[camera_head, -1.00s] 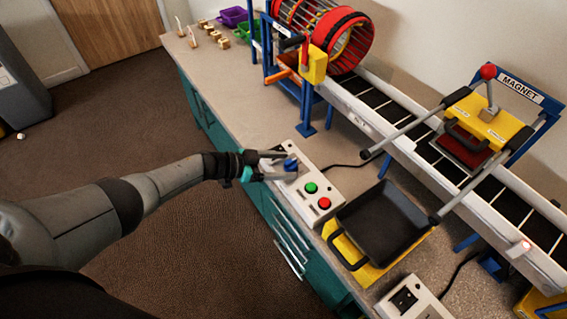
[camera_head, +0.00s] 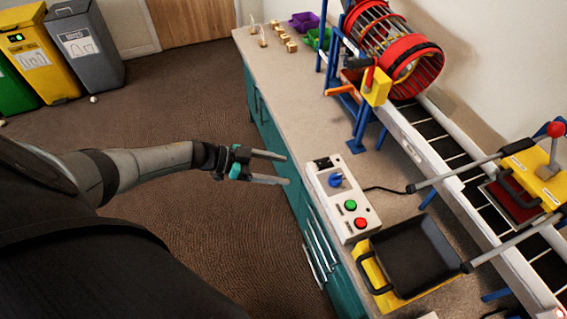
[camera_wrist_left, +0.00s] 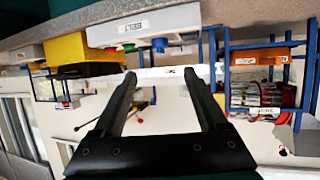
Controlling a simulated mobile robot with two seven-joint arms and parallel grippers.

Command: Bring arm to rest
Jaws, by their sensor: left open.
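My left arm reaches in from the left in the head view. Its gripper (camera_head: 286,169) is open and empty, in front of the bench edge and to the left of the control box (camera_head: 345,226), apart from it. The control box carries a blue knob (camera_head: 336,180), a green button (camera_head: 350,205) and a red button (camera_head: 361,223). In the left wrist view the open fingers (camera_wrist_left: 172,76) show with nothing between them, and the control box (camera_wrist_left: 143,25) is beyond them. My right gripper is not in view.
The bench top (camera_head: 285,95) bears a black tray (camera_head: 415,258), a conveyor (camera_head: 425,130), a red drum (camera_head: 425,70) and a yellow magnet unit (camera_head: 535,175). Teal cabinets (camera_head: 301,208) stand below. Bins (camera_head: 85,45) stand at the back left.

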